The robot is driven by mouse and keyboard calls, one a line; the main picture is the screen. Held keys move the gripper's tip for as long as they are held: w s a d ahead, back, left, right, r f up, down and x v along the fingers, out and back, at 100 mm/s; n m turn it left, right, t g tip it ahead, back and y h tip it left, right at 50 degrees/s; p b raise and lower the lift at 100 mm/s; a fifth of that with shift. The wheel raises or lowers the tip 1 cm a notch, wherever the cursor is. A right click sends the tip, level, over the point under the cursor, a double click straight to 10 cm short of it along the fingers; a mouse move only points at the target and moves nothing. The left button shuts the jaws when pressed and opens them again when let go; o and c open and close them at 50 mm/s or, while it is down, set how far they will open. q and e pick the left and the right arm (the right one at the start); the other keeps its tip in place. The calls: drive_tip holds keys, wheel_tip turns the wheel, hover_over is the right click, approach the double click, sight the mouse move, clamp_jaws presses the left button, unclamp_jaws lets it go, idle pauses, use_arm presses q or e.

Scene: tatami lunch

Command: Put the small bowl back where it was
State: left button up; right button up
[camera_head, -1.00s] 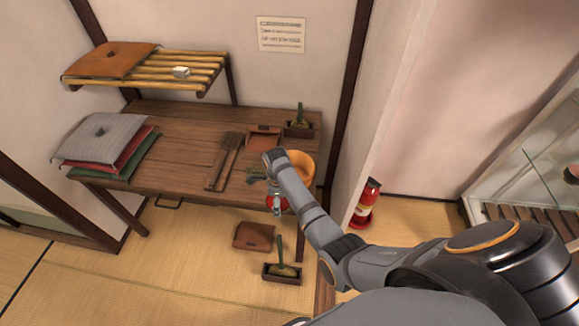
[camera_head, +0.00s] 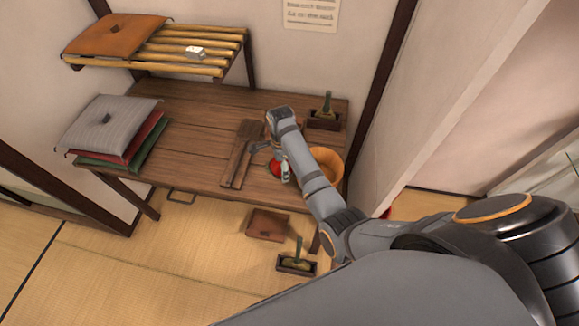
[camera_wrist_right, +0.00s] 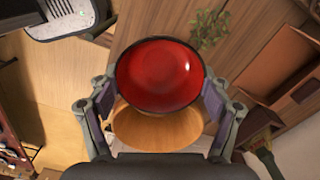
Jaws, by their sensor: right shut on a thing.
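My right gripper (camera_head: 272,158) is shut on the small red bowl (camera_head: 276,169), which has a dark rim. In the head view the bowl shows over the front part of the wooden table (camera_head: 190,130), partly hidden by my right arm. In the right wrist view the red bowl (camera_wrist_right: 160,72) sits between the two fingers, its red inside facing the camera. I cannot tell whether it touches the table. A larger orange-brown wooden bowl (camera_head: 330,160) stands on the table to the right, partly behind my arm. My left gripper is not in view.
Dark wooden utensils (camera_head: 240,155) lie left of the red bowl. A small planter (camera_head: 325,115) stands at the back right. Stacked cushions (camera_head: 110,125) fill the left end. A slatted shelf (camera_head: 200,50) hangs above. A brown dustpan-like piece (camera_head: 268,224) and another planter (camera_head: 297,263) are on the floor.

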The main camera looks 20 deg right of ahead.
wheel_tip(320, 180, down, 4)
drive_tip(key=shift+s+f, duration=0.1)
drive_tip(key=shift+s, duration=0.05)
wheel_tip(320, 180, down, 4)
drive_tip(key=shift+r, duration=0.15)
drive_tip(key=shift+f, duration=0.45)
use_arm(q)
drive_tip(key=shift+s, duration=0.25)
use_arm(e)
drive_tip(key=o, duration=1.3)
drive_tip(key=shift+c, duration=0.2)
drive_tip(key=shift+r, duration=0.1)
